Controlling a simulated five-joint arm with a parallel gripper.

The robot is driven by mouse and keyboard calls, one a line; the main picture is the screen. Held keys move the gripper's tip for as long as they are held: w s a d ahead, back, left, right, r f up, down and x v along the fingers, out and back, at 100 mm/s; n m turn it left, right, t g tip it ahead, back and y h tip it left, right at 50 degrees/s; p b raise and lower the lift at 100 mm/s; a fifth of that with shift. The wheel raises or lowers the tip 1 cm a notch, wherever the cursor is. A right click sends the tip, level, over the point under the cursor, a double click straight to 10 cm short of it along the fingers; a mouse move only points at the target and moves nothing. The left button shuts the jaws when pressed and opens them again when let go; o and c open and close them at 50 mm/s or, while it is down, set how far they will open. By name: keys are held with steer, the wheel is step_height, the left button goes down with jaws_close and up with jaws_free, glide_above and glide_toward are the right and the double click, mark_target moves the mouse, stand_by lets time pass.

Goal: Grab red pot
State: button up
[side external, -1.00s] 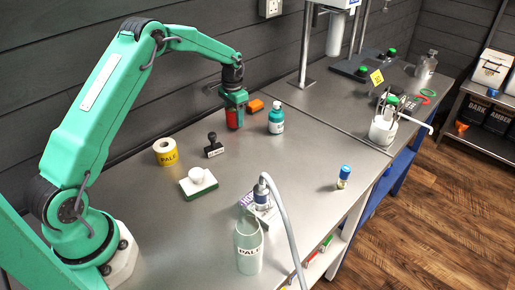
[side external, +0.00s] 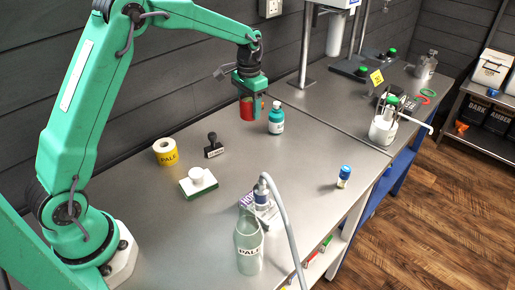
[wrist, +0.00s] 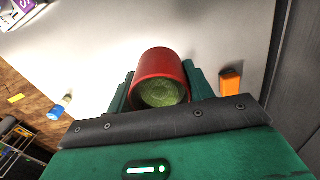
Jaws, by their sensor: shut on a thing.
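The red pot (side external: 246,110) is a small red cylinder held between the green fingers of my gripper (side external: 251,105). In the side view it hangs in the air above the back of the steel bench, just left of the teal bottle. In the wrist view the red pot (wrist: 160,66) sits between the two fingertips (wrist: 159,85), and its open end shows a pale green inside. My gripper is shut on it. The fingers hide part of the pot's sides.
A teal bottle (side external: 276,120) stands close by on the right. An orange block (wrist: 230,82) lies near. A black-handled stamp (side external: 213,147), yellow roll (side external: 165,152), brush (side external: 198,182), clear bottle (side external: 248,248) and blue-capped vial (side external: 343,177) stand on the steel bench (side external: 305,155).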

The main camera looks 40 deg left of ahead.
steer(key=shift+d+r, duration=0.25)
steer(key=shift+d, duration=0.05)
stand_by(0.5)
